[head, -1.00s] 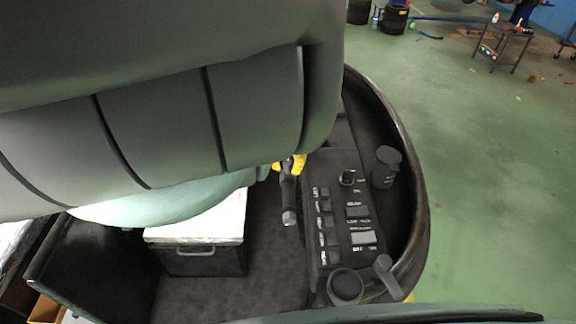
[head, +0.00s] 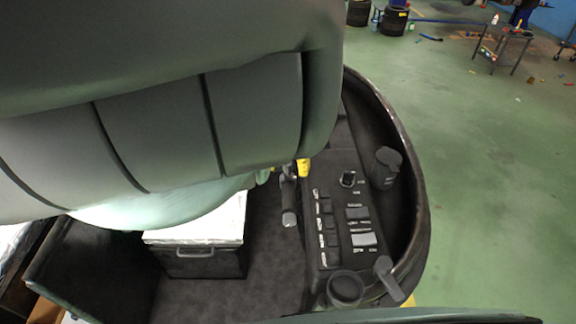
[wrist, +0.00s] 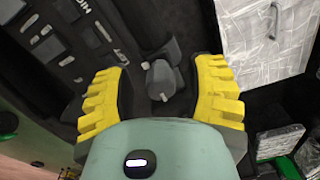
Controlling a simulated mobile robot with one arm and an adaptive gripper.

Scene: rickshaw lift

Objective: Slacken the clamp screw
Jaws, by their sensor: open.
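In the wrist view my gripper (wrist: 162,72) is open, with one ridged yellow finger on each side. A grey lever-like handle (wrist: 162,82) shows between the fingers, with clear gaps on both sides. I cannot tell for sure whether this is the clamp screw or only stands near it. In the head view a dark grey handle (head: 288,205) stands left of the switch panel. One yellow finger (head: 303,168) shows just above it and to its right. The rest of my gripper is hidden behind my large grey-green arm.
The switch panel (head: 343,220) lies close on the right, with a small knob (head: 348,178) and a dark cup-shaped part (head: 386,166). A white-topped box (head: 205,222) stands left. A curved dark rim (head: 412,150) bounds the right. Open green floor lies beyond.

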